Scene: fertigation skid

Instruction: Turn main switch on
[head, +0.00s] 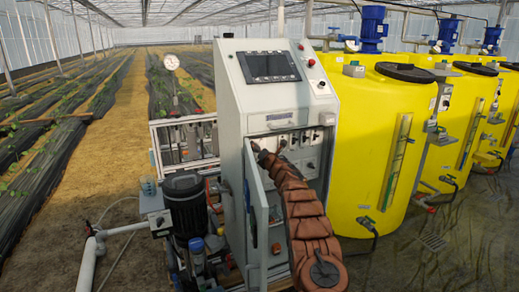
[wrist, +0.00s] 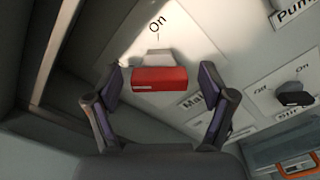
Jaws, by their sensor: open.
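The main switch shows in the wrist view as a red handle (wrist: 160,79) with a pale grey part above it, on a white plate. The word "On" and a short tick sit directly above it in that view. A label starting "Mai" lies below right, partly hidden by my right finger. My gripper (wrist: 160,86) is open, with one finger on each side of the red handle and visible gaps. I cannot tell which position the switch is set to. In the head view my brown-covered arm reaches into the open control cabinet (head: 270,72), and the switch cannot be made out.
The cabinet door (head: 257,209) stands open left of my arm. A smaller black knob (wrist: 294,95) with its own "On" label is at right in the wrist view. A pump motor (head: 185,203) stands left, and yellow tanks (head: 365,150) stand close on the right.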

